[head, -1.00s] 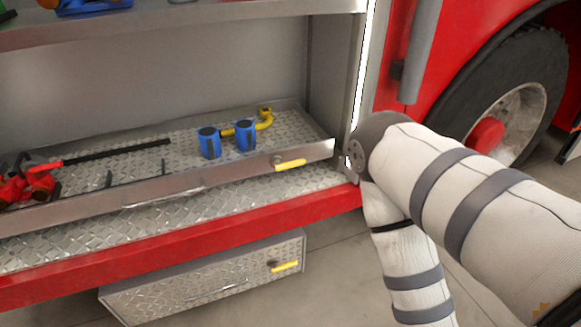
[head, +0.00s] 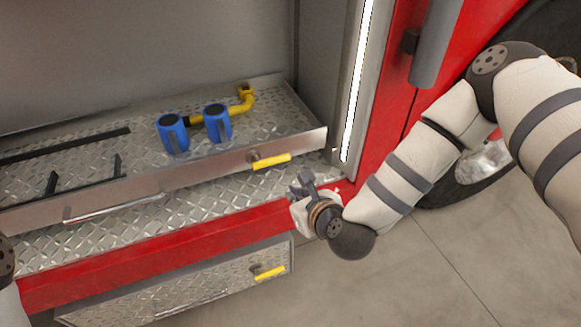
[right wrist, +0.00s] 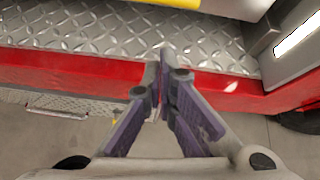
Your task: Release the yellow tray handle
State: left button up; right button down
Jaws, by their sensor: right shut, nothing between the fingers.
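The yellow tray handle (head: 271,161) sits on the front right of the metal tray (head: 190,182). Its yellow edge (right wrist: 165,3) also shows at the top of the right wrist view. My right gripper (head: 303,180) is below and right of this handle, apart from it, over the red sill. In the right wrist view my right gripper (right wrist: 163,68) has its fingertips together with nothing between them. My left gripper is not in view; only a bit of my left arm shows at the left edge.
A lower drawer (head: 195,290) has a similar yellow handle (head: 270,273). The red sill (head: 150,243) and door post (head: 355,90) are close by. Floor at the lower right is clear.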

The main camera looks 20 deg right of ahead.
aim_at(271, 161)
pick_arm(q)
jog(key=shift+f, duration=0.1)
pick_arm(e)
jog(key=shift+w+d+r+m+t, duration=0.3)
jog(key=shift+w+d+r+m, duration=0.15)
jog(key=shift+w+r+m, duration=0.35)
jog(key=b+x, duration=0.1)
jog(key=x, duration=0.8)
jog(key=shift+d+f+b, duration=0.1)
jog(key=shift+f+b, duration=0.2)
jog(key=shift+w+f, duration=0.1)
jog(key=shift+w, duration=0.3)
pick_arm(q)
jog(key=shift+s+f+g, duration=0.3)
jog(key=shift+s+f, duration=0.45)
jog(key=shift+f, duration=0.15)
